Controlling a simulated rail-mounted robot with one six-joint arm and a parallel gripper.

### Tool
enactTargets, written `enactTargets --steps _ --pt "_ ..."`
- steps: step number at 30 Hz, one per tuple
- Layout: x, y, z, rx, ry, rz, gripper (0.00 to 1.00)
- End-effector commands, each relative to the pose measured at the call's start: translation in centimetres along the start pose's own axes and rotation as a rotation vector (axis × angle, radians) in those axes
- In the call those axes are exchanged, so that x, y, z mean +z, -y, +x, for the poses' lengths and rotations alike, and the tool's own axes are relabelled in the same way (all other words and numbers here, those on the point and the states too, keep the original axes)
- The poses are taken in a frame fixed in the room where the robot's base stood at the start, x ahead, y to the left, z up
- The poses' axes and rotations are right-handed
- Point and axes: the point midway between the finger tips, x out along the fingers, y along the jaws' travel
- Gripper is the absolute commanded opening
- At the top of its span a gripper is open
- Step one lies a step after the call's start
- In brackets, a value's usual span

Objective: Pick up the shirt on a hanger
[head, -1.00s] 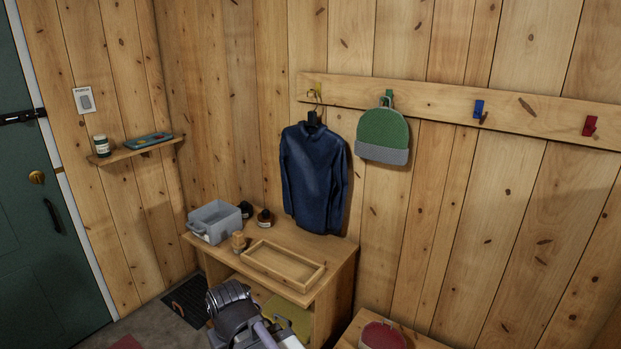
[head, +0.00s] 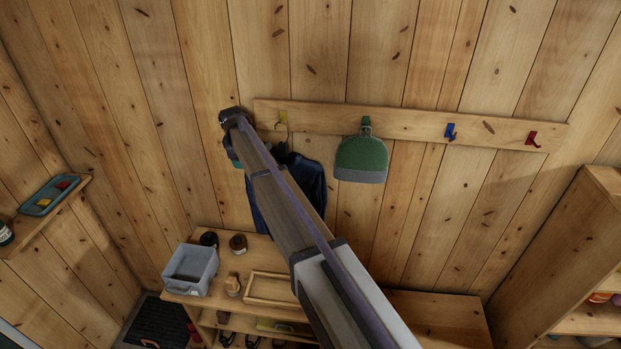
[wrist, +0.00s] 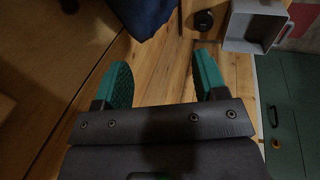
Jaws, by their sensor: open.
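The dark blue shirt (head: 314,182) hangs against the plank wall below the yellow hook (head: 281,121) in the head view. My arm crosses in front of it, and its hanger is mostly hidden. My gripper (head: 233,153) is at the upper left of the shirt, with its teal fingers only partly showing. In the wrist view my gripper (wrist: 161,48) is open, with nothing between the fingers. Dark blue cloth of the shirt (wrist: 138,12) shows at the top edge, beyond the fingertips and apart from them.
A green hat (head: 361,158) hangs right of the shirt on the hook rail (head: 408,124), with blue (head: 450,132) and red (head: 534,139) hooks farther right. Below are a grey bin (head: 191,270), small jars and a wooden tray (head: 270,288) on a bench. A shelf unit stands right.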

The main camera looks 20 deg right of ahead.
Motion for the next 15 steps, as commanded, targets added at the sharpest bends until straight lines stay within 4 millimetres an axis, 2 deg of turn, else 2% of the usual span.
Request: enactTargets --steps 1,5,8,12,15 --pt "-0.3 -0.5 0.3 0.015 -0.004 -0.067 0.65" --pt "-0.3 -0.5 0.3 0.031 -0.009 -0.183 0.65" --pt "-0.2 -0.5 0.4 0.031 -0.008 -0.200 0.65" --pt "-0.2 -0.4 1.9 0.030 -0.009 -0.197 0.65" --pt "-0.2 -0.5 1.7 0.030 -0.009 -0.197 0.65"
